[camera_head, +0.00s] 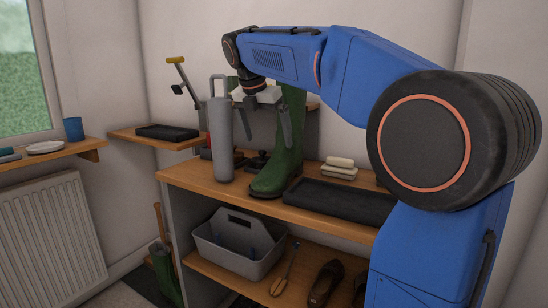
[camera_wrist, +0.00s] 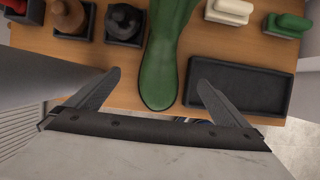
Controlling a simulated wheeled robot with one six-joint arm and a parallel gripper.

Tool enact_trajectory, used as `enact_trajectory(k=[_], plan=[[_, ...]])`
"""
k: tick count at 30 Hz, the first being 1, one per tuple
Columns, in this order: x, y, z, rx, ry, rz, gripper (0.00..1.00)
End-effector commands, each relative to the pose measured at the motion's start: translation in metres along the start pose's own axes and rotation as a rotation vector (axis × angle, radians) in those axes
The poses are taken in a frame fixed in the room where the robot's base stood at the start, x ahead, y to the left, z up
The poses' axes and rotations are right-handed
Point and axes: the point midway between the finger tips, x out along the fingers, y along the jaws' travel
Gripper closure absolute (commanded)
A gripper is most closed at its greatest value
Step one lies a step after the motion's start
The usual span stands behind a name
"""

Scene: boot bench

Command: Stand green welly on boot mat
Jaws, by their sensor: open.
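A tall green welly (camera_head: 280,168) stands upright on the wooden bench top; its foot and shaft show in the wrist view (camera_wrist: 163,55). A dark, shallow rimmed tray (camera_head: 340,201), which looks like the boot mat, lies just to its right and is empty; it also shows in the wrist view (camera_wrist: 245,92). My gripper (camera_head: 268,120) is open in front of the welly's shaft. In the wrist view its fingers (camera_wrist: 157,85) lie on either side of the welly, with gaps; I cannot tell how deep between them it sits.
A grey cylinder (camera_head: 221,130) stands close left of the welly. A grey caddy (camera_head: 240,245) is on the lower shelf. Another green boot (camera_head: 165,273) stands at floor level by a dark mat (camera_head: 138,284).

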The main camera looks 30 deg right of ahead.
Motion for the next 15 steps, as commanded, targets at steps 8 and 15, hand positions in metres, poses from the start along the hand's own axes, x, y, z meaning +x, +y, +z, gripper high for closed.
enact_trajectory(k=[8, 15], plan=[[-0.005, 0.001, 0.000, 0.000, 0.003, -0.003, 0.00], [0.038, 0.000, 0.000, -0.001, 0.004, -0.004, 0.00]])
